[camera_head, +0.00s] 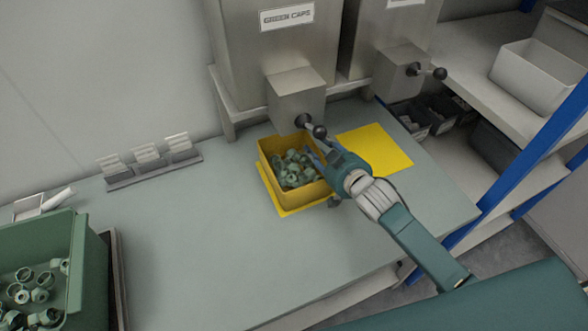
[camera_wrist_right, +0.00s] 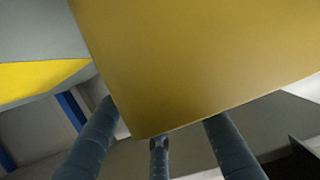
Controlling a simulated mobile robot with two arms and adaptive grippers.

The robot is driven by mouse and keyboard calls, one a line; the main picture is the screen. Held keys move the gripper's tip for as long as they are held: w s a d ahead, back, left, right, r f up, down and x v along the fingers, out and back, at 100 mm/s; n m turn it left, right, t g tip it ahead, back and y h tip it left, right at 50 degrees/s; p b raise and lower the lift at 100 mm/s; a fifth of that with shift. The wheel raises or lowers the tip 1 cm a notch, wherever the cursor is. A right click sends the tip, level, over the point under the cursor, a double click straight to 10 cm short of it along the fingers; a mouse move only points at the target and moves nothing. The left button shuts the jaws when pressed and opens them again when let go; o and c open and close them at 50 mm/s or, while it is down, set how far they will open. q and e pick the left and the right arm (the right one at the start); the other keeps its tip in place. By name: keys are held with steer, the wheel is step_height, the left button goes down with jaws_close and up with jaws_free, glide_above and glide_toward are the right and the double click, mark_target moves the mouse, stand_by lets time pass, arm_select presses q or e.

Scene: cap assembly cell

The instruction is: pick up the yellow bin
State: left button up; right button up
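The yellow bin (camera_head: 308,196) stands upright at the back of the table, on or just above a yellow mat (camera_head: 266,187). It holds several green caps (camera_head: 296,168). My right gripper (camera_head: 314,155) is at the bin's right side, with its fingers at the right rim. In the right wrist view the bin wall (camera_wrist_right: 190,60) fills the upper part, very close to the fingers (camera_wrist_right: 160,143). The fingers look spread apart there, but the bin hides parts of them, so a firm hold cannot be told. My left gripper is out of view.
A second yellow mat (camera_head: 378,149) lies empty to the right. Metal dispensers (camera_head: 297,98) with black-knobbed levers (camera_head: 319,131) overhang close behind the bin. A green crate (camera_head: 92,262) with caps stands at front left. The middle of the table (camera_head: 200,240) is clear.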

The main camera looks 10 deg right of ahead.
steer(key=shift+s, duration=0.1)
steer(key=shift+c, duration=0.3)
jaws_close()
steer(key=shift+r, duration=0.1)
